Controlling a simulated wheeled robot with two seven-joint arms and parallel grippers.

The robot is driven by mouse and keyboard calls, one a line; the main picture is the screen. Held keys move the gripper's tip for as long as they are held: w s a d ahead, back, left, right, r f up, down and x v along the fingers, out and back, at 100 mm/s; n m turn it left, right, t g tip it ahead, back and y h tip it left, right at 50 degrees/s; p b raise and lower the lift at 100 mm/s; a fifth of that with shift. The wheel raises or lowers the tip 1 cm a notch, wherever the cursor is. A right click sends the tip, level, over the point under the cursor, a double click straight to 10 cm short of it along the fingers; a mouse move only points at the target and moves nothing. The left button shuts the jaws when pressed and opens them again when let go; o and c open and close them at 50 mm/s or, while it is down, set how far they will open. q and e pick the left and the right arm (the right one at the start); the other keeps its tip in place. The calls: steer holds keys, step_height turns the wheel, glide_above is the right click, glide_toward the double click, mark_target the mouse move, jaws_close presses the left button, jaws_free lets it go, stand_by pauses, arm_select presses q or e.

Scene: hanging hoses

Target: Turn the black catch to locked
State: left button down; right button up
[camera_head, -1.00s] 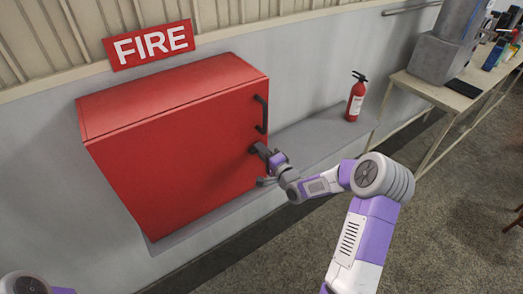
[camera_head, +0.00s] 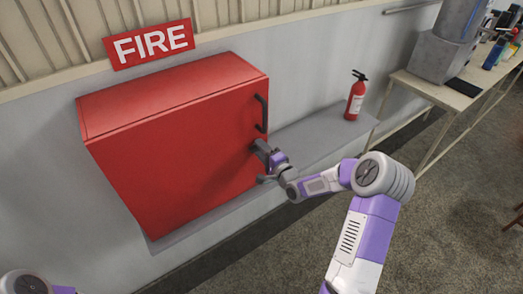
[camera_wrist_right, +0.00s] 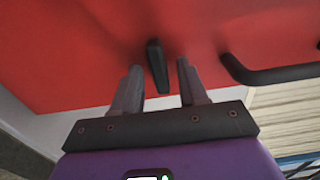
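The black catch (camera_wrist_right: 157,66) is a small dark lever on the front of the red cabinet (camera_head: 180,145). In the right wrist view it stands between the two fingers of my right gripper (camera_wrist_right: 159,70), slightly tilted, with a small gap on each side. My right gripper is open around it, not pressed on it. In the head view the right gripper (camera_head: 268,160) is at the cabinet's right front side, below the handle, and largely hides the catch. My left gripper is not in view; only part of my left arm shows at the lower left.
A black bar handle (camera_head: 262,113) is above the catch; it also shows in the wrist view (camera_wrist_right: 265,74). A red fire extinguisher (camera_head: 355,97) stands on the grey ledge (camera_head: 310,140) to the right. A workbench (camera_head: 440,92) is farther right. A FIRE sign (camera_head: 150,45) hangs above.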

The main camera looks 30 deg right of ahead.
steer(key=s, duration=0.7)
steer(key=shift+s+d, duration=0.3)
stand_by(0.3)
steer(key=s+a+f+n+g+y, duration=0.1)
steer(key=s+a+f+n+g, duration=0.3)
steer(key=a+f, duration=0.5)
steer(key=s+a+f+n+g+y, duration=0.1)
steer(key=s+a+f+n+g, duration=0.15)
steer(key=a+f+g, duration=0.5)
steer(key=s+a+f+n+g, duration=0.3)
steer(key=s+a+f+n, duration=0.1)
steer(key=s, duration=0.4)
steer(key=s+a+f+n+g+y, duration=0.1)
steer(key=s+a+f+n+g, duration=0.2)
steer(key=s+f, duration=0.5)
steer(key=a+n, duration=0.1)
steer(key=a, duration=0.1)
steer(key=shift+s+a+f, duration=0.3)
steer(key=shift+s+a, duration=0.05)
steer(key=shift+s, duration=0.05)
